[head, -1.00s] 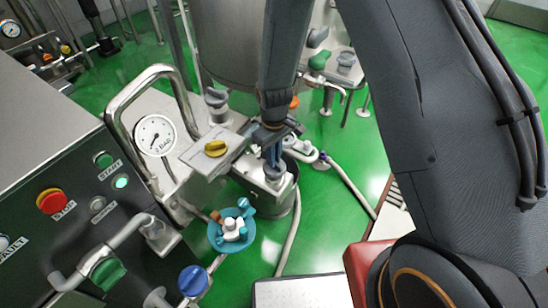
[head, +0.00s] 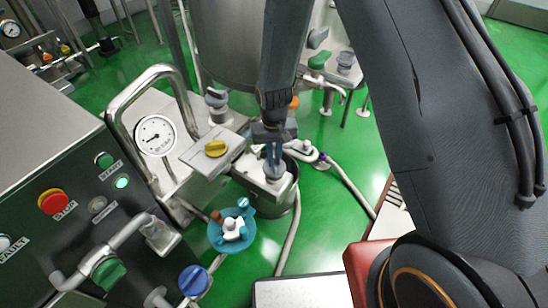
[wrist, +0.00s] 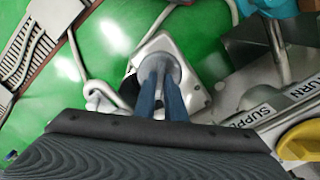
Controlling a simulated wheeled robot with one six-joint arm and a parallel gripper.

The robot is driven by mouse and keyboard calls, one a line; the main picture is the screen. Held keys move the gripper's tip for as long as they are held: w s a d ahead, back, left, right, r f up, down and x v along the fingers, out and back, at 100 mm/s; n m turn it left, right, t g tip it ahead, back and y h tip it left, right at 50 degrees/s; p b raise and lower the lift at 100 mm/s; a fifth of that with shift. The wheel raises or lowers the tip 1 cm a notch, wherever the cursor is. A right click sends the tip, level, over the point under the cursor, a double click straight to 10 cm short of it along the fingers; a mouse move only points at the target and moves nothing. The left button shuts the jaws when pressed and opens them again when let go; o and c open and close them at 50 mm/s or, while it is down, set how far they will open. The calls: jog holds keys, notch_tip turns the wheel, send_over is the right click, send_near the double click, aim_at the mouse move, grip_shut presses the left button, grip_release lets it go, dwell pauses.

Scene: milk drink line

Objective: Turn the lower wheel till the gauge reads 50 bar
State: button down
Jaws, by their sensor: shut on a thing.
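The round white gauge (head: 155,135) stands on the machine at the left in the head view. Its dark needle points to the left and a little down; the scale numbers are too small to read. My gripper (head: 274,158) points down and is shut on a grey wheel (head: 275,173) on top of a metal block. In the wrist view both blue fingers (wrist: 161,88) reach onto the grey wheel (wrist: 159,65), one on each side. The fingers hide part of the wheel.
A yellow knob (head: 215,148) sits on the plate just left of my gripper. A blue round part (head: 231,230) with several fittings is at the front left. A hose (head: 350,185) runs right over green floor.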

aim_at(274, 162)
dwell(0.3)
jog(key=c, duration=1.8)
grip_release()
jog(key=shift+s, duration=0.1)
jog(key=shift+r, duration=0.1)
jog(key=shift+r+b, duration=0.8)
jog(key=shift+r, duration=3.05)
